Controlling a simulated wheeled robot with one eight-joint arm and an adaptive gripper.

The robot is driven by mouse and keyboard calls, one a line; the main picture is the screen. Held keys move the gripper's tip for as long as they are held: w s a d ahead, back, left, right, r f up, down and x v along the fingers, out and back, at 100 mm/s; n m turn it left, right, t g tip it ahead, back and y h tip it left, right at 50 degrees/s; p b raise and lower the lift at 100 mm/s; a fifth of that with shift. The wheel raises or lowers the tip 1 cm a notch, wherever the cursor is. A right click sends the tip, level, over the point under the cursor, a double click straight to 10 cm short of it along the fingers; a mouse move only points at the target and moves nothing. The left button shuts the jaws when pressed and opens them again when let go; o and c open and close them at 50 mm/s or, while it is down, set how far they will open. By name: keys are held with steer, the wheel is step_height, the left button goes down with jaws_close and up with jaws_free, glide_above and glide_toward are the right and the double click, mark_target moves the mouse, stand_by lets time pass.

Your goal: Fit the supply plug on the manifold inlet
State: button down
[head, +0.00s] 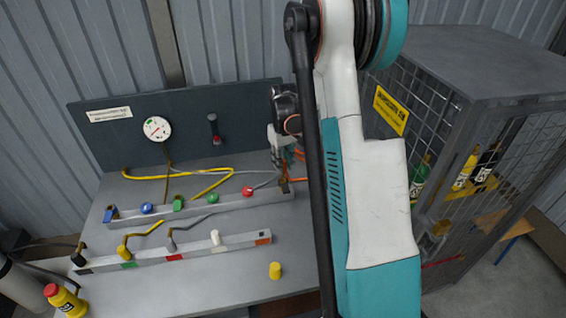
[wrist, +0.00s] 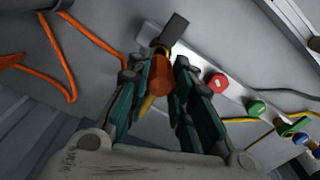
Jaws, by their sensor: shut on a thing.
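My gripper (wrist: 163,68) is shut on an orange plug (wrist: 158,78), held between its two fingers in the wrist view. A dark block (wrist: 174,30) shows just beyond the plug, close to the end of the grey manifold rail (wrist: 236,91). I cannot tell whether the block is part of the plug or the inlet, nor whether they touch. In the head view my gripper (head: 281,138) is above the right end of the back manifold rail (head: 225,204). The plug is too small to make out there, and the inlet is not clearly visible.
An orange hose (wrist: 62,62) loops left in the wrist view. The rail carries red (head: 247,191), green (head: 212,198) and blue (head: 146,208) knobs. A front rail (head: 200,248) and yellow cap (head: 275,270) are on the bench. A mesh cage (head: 440,110) stands right.

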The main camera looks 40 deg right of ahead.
steer(key=shift+f, duration=0.25)
steer(key=shift+f+b, duration=0.35)
steer(key=shift+b, duration=0.15)
steer(key=shift+f+b, duration=1.15)
steer(key=shift+f, duration=0.2)
stand_by(1.1)
steer(key=c, duration=1.3)
jaws_free()
steer(key=shift+c, duration=0.2)
steer(key=shift+r, duration=0.1)
